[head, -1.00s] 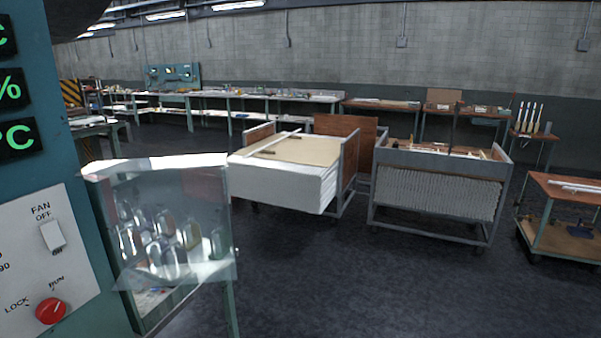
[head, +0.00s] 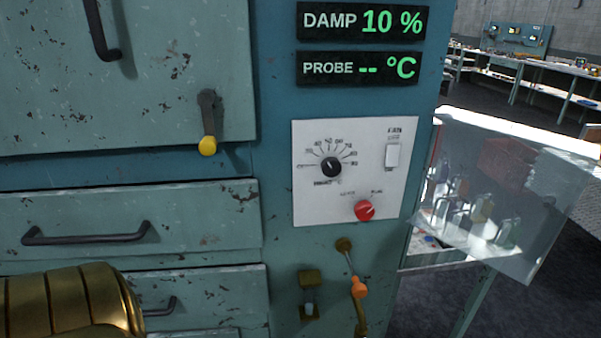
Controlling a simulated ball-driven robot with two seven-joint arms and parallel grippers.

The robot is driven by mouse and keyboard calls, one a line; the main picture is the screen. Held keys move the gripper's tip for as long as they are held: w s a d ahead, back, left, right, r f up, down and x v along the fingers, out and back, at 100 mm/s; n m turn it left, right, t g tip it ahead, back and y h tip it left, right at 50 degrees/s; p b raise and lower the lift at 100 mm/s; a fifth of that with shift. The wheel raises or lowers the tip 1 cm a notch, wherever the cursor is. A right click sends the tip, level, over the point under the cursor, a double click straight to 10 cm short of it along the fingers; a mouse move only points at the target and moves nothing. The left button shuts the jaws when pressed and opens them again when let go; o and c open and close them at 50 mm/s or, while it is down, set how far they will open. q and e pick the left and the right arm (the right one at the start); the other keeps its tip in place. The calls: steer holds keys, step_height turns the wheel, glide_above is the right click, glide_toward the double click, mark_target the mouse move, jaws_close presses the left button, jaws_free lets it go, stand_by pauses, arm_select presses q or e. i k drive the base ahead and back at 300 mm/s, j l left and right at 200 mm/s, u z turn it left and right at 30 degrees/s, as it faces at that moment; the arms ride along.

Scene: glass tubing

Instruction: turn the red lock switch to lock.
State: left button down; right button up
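The red lock switch (head: 365,210) is a round red knob low on a white control panel (head: 306,200) on the teal cabinet. Small lettering stands above it on both sides. The right word looks like RUN and the left like LOCK, both blurred now. A faint mark on the knob seems to point up and right, toward RUN, but it is too small to be sure. Neither gripper shows. A ribbed brass-coloured part at the lower left seems to be mine, with no fingers in sight.
The panel also holds a black dial (head: 331,167) and a white fan switch (head: 392,155). A yellow-tipped lever (head: 207,146) and drawer handles (head: 88,234) stick out at left. An orange-tipped lever (head: 358,287) hangs below the panel. A glass-sided stand (head: 490,190) stands at right.

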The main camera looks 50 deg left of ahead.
mark_target(363, 210)
steer(key=u, duration=1.2)
